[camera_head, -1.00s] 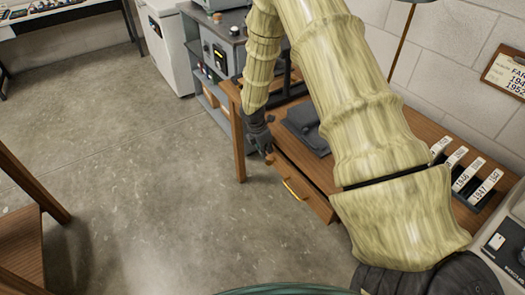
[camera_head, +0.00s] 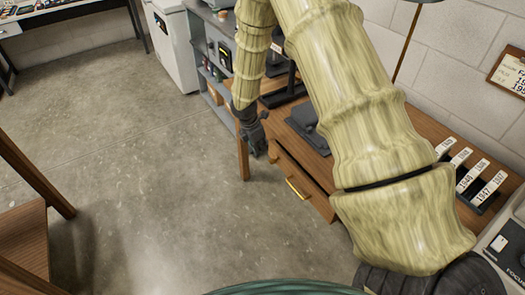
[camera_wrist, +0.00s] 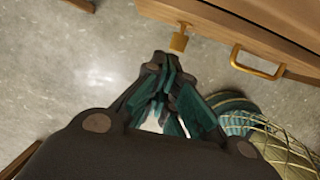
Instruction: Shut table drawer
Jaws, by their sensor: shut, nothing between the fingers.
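The table drawer (camera_head: 315,203) has a wooden front with a brass handle (camera_head: 297,189). It sits under the wooden table (camera_head: 420,130), at the middle right of the head view. How far it stands out is hard to tell. In the wrist view the drawer front (camera_wrist: 215,30) crosses the top right, with its handle (camera_wrist: 256,64) and a small brass lock or tag (camera_wrist: 179,41). My gripper (camera_head: 261,152) is shut and empty, by the drawer's left end near the table leg. In the wrist view its fingertips (camera_wrist: 160,60) are just below the brass piece; contact is unclear.
A table leg (camera_head: 242,158) stands close left of my gripper. A dark grey object (camera_head: 308,125) and a rack of labelled cards (camera_head: 478,184) are on the tabletop. A wooden chair (camera_head: 25,235) is at the left. The floor (camera_head: 150,180) between is clear.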

